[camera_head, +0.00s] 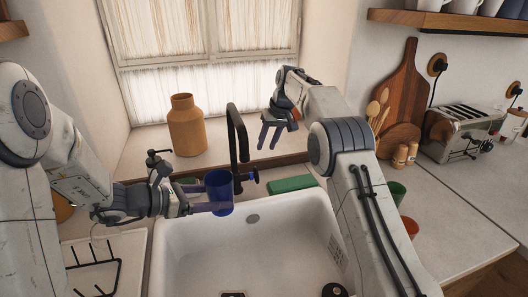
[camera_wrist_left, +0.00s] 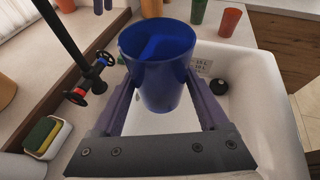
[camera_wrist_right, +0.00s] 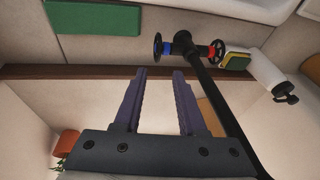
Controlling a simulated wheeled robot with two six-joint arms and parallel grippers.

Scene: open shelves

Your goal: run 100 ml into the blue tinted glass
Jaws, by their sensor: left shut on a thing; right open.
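The blue tinted glass (camera_head: 219,192) is upright in my left gripper (camera_head: 207,207), over the left side of the sink. In the left wrist view the glass (camera_wrist_left: 158,75) stands between the two fingers; no water stream shows, and I cannot tell if it holds water. The black tap (camera_head: 237,150) rises behind the sink, just right of the glass. Its blue knob (camera_wrist_left: 104,58) and red knob (camera_wrist_left: 77,95) show in the left wrist view. My right gripper (camera_head: 268,137) is open and empty, right of the tap's top, apart from the knobs (camera_wrist_right: 168,48).
The white sink (camera_head: 178,262) lies below. An orange vase (camera_head: 187,128) stands on the sill. A black rack (camera_head: 97,270) lies left.

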